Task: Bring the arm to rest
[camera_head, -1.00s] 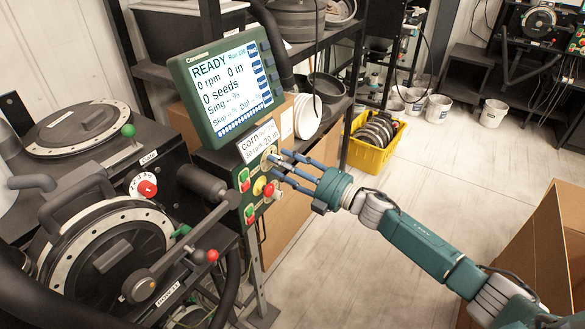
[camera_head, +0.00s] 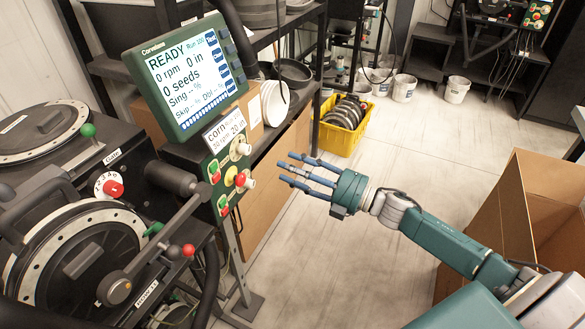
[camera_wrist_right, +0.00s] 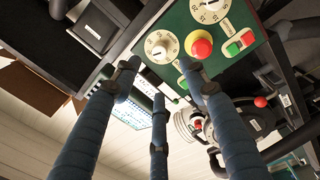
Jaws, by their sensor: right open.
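My right gripper (camera_head: 306,172) is open and empty in the head view. Its blue fingers point left toward the control panel (camera_head: 229,172), with a gap of clear air between. The green panel carries dials, a yellow-ringed red knob and red and green buttons. The monitor (camera_head: 187,78) above the panel reads READY, 0 rpm and 0 seeds. My left gripper is not in view.
The seed meter machine (camera_head: 75,255) with black discs and levers fills the left. A yellow crate (camera_head: 336,141) with discs stands on the floor behind the gripper. An open cardboard box (camera_head: 510,215) is at the right. White buckets (camera_head: 404,88) stand at the back. The floor between is clear.

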